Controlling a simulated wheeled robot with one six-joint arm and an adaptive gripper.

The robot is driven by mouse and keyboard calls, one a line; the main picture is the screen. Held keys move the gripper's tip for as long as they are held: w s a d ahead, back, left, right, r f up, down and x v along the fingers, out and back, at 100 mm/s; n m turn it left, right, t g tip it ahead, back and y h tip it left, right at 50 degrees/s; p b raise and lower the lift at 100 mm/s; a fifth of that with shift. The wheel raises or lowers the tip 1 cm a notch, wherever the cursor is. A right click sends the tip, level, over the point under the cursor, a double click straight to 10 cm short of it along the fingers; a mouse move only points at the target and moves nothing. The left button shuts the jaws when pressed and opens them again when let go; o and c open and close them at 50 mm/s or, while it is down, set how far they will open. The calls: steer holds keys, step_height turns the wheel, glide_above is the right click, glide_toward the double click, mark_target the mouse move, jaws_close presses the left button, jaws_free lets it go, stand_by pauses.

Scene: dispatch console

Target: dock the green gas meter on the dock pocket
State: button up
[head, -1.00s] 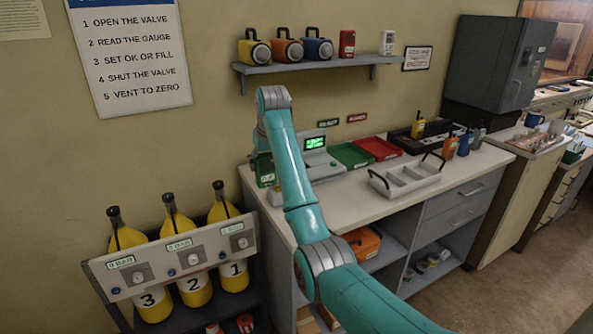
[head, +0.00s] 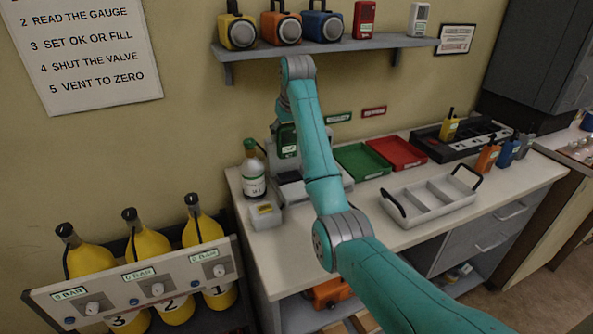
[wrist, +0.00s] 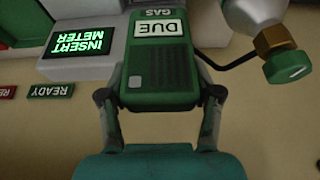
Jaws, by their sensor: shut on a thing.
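The green gas meter (wrist: 160,60) has a "DUE" label and a dark ribbed front. My gripper (wrist: 164,95) is shut on it, one finger on each side. In the head view the meter (head: 288,138) is held upright above the left part of the grey dock station (head: 343,183), partly behind my arm. The station's screen (wrist: 77,47) reads "INSERT METER" in the wrist view, beside the meter. The dock pocket is not clearly visible; whether the meter touches the station cannot be told.
A gas bottle (head: 252,175) stands close left of the station, with a small grey box (head: 265,213) in front. A green tray (head: 360,161), a red tray (head: 397,153) and a grey handled carrier (head: 432,199) lie to the right. A wall shelf (head: 330,47) is above.

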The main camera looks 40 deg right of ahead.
mark_target(288, 149)
steer(key=shift+w+d+f, duration=0.1)
steer(key=shift+d+f, duration=0.05)
steer(key=shift+d, duration=0.1)
steer(key=f, duration=0.6)
steer(key=shift+d, duration=0.2)
steer(key=shift+a+f, duration=0.1)
steer(key=shift+f, duration=1.7)
steer(key=o, duration=1.3)
steer(key=shift+f, duration=0.1)
